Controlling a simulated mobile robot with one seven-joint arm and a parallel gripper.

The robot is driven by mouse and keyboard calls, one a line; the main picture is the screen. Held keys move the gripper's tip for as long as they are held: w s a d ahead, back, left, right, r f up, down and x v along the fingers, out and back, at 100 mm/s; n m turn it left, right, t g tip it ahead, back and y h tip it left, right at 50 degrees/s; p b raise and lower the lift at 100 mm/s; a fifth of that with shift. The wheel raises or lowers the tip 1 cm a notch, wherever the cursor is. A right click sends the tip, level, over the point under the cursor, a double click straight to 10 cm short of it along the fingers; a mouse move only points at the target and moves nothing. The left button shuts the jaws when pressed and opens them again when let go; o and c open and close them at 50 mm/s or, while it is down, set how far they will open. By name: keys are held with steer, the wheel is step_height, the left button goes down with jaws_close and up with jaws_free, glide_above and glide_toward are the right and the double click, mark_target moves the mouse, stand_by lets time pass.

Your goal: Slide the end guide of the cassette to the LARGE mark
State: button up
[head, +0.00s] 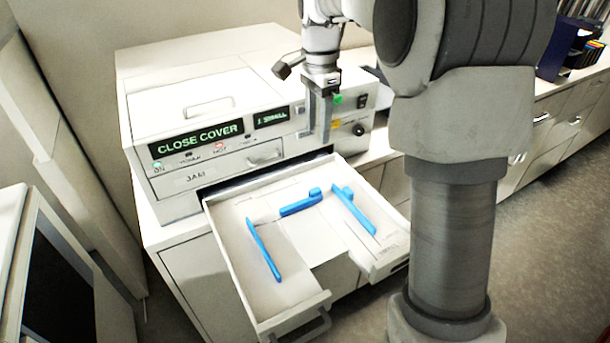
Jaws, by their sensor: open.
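The cassette (222,228) is a pale open tray pulled out from the front of the white machine. Three blue guides stand in it: a long left one (263,250), a long right one (353,210), and a shorter crosswise one (300,202) between them toward the machine, which looks like the end guide. Faint print shows at the tray's right front, but I cannot read a LARGE mark. My gripper (319,138) points down in front of the machine's right panel, above and behind the crosswise guide. It is open, empty and apart from the guides.
The machine (200,110) has displays reading "CLOSE COVER" and "1 SMALL", with buttons and a knob (359,130) at its right. A handle (308,325) is on the cassette's front. Counters (560,115) run along the right. Open floor lies at the lower right.

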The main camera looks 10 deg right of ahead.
mark_target(315, 189)
step_height(315, 189, down, 18)
steer(key=shift+r+p, duration=0.25)
steer(key=shift+p, duration=0.15)
steer(key=shift+w, duration=0.1)
jaws_close()
steer(key=shift+r, duration=0.1)
stand_by(1.3)
